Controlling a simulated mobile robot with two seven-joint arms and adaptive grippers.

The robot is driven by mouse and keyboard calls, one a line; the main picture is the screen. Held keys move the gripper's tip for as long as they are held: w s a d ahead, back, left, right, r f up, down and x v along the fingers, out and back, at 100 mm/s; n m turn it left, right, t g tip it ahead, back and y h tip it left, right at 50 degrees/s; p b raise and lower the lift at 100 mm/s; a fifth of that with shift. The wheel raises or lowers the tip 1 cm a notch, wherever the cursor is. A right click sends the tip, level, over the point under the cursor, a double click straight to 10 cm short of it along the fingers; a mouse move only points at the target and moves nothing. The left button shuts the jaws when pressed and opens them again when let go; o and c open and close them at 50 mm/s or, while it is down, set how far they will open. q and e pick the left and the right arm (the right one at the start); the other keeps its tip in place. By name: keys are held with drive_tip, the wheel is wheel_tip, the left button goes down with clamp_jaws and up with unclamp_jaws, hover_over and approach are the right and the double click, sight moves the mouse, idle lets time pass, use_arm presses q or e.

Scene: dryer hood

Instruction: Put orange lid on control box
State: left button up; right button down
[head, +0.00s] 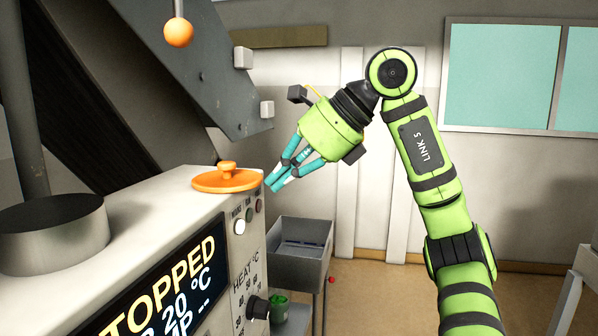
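The orange lid (228,180) is a flat disc with a knob on top. It lies flat on the top of the control box (150,215), at its right end, and seems to stick out a little past the edge. My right gripper (277,183) is just to the right of the lid, with its teal fingers pointing down and left. Its fingertips look close together, and I see nothing between them. It looks apart from the lid, though the depth gap is hard to judge. My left gripper is not in view.
A grey metal cylinder (52,235) stands at the left of the box. A dark sloping hood panel (175,90) with an orange ball (178,32) hangs above. A grey sink-like basin (300,245) stands behind on the right. Buttons and a knob (257,307) are on the box's side.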

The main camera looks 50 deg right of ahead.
sight(255, 179)
drive_tip(key=shift+w, duration=0.1)
drive_tip(key=shift+w+a+r+p, duration=0.1)
drive_tip(key=shift+w+a+p, duration=0.3)
drive_tip(key=shift+w, duration=0.2)
drive_tip(key=shift+w+a+r+p, duration=0.1)
drive_tip(key=shift+w+a+p, duration=0.2)
drive_tip(key=shift+w+p, duration=0.25)
drive_tip(key=shift+w+a+f, duration=0.15)
drive_tip(key=shift+w+f, duration=0.1)
drive_tip(key=shift+w, duration=0.2)
drive_tip(key=shift+s, duration=0.15)
